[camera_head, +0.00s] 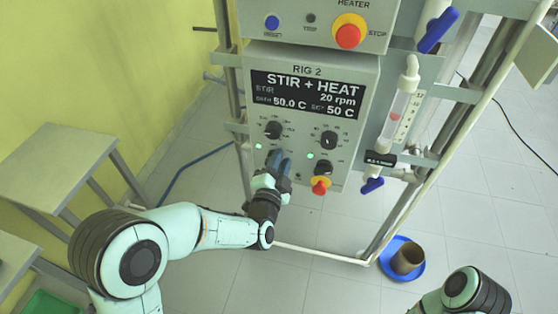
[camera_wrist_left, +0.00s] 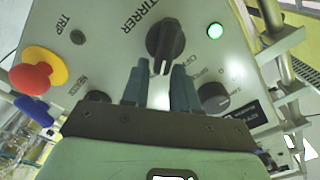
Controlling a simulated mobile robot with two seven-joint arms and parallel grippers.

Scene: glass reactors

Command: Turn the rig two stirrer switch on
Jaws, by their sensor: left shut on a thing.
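The rig two panel (camera_head: 360,92) reads "STIR + HEAT" and 20 rpm, with 50.0 C and 50 C below. My left gripper (camera_head: 278,160) is at the lower left of this panel, and its fingers hide the knob behind them. In the left wrist view, the black stirrer switch (camera_wrist_left: 165,40) sits at the tips of my left gripper (camera_wrist_left: 160,72). The fingers are shut on the switch's grip. A green lamp (camera_wrist_left: 215,30) beside it is lit; it also shows in the head view (camera_head: 258,146). My right gripper is out of view.
Other knobs (camera_head: 328,140) and a red stop button (camera_head: 320,186) are close to the left gripper's right. A second panel (camera_head: 310,22) is above. A flow tube (camera_head: 398,110) with blue valves stands right. A blue dish (camera_head: 402,272) is on the floor. A table (camera_head: 58,165) stands left.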

